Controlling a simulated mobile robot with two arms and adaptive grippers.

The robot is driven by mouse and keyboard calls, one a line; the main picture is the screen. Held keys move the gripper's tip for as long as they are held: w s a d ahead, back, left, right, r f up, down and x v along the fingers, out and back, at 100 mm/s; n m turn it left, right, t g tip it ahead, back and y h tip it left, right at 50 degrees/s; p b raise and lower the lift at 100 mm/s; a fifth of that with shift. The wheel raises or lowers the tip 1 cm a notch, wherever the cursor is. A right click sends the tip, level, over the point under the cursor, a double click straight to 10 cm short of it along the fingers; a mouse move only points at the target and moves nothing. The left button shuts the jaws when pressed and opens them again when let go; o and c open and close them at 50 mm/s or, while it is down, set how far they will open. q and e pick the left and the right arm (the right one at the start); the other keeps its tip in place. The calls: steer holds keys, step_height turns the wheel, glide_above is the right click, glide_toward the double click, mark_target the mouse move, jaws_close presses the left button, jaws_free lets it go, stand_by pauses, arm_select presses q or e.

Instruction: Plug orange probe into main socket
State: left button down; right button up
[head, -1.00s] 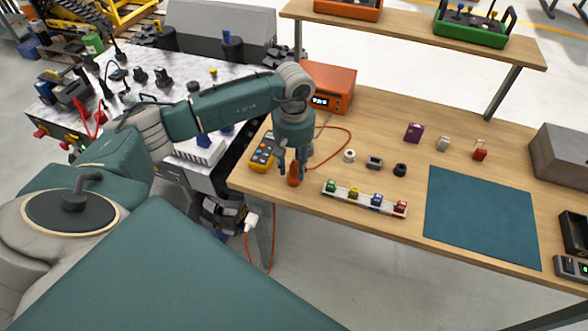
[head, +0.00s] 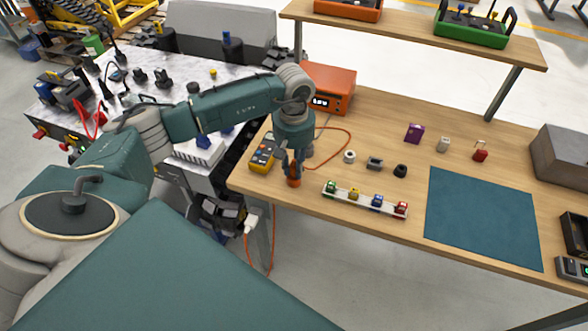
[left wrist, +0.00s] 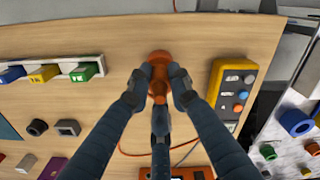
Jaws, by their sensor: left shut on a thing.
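The orange probe (head: 294,181) stands near the front left edge of the wooden table. My left gripper (head: 293,167) points down over it, with its fingers shut on it. In the left wrist view the orange probe (left wrist: 160,60) sits between the tips of my left gripper (left wrist: 160,85). I cannot tell whether its base still touches the table. I cannot tell which thing is the main socket. A white ring-shaped piece (head: 349,156), a grey block (head: 375,162) and a black round piece (head: 400,170) stand to the right of the probe. My right gripper is not in view.
A yellow-grey meter (head: 262,155) lies just left of the probe. A white strip (head: 340,195) with coloured pieces lies to the right. An orange box (head: 330,86) with a display stands behind, near an orange cable (head: 349,140). A teal mat (head: 480,220) lies farther right.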

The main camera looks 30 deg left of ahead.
arm_select(q)
steer(key=shift+r+p, duration=0.6)
steer(key=shift+r, duration=0.65)
steer(key=shift+r, duration=0.15)
steer(key=shift+r+p, duration=0.7)
steer(key=shift+r, duration=0.9)
